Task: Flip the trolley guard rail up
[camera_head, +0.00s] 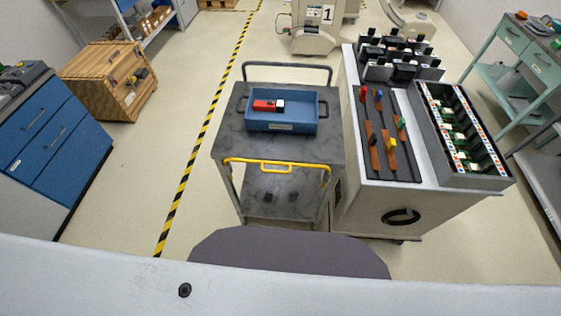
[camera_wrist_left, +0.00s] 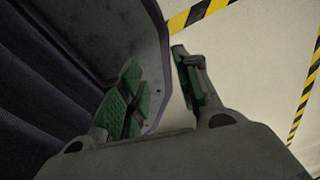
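The trolley (camera_head: 230,140) is a dark grey cart in the middle of the head view. Its yellow guard rail (camera_head: 240,160) hangs along the near edge, with a small yellow handle (camera_head: 276,168) at its middle, a little below the top deck. My left gripper (camera_wrist_left: 160,88) shows only in the left wrist view. Its green-padded fingers are apart with nothing between them, over the floor. The guard rail is not in the wrist view. My right gripper is not in either view.
A white cabinet (camera_head: 375,205) with racks stands close on the right. Open floor (camera_head: 120,190) with a striped line (camera_head: 208,115) lies left of the trolley.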

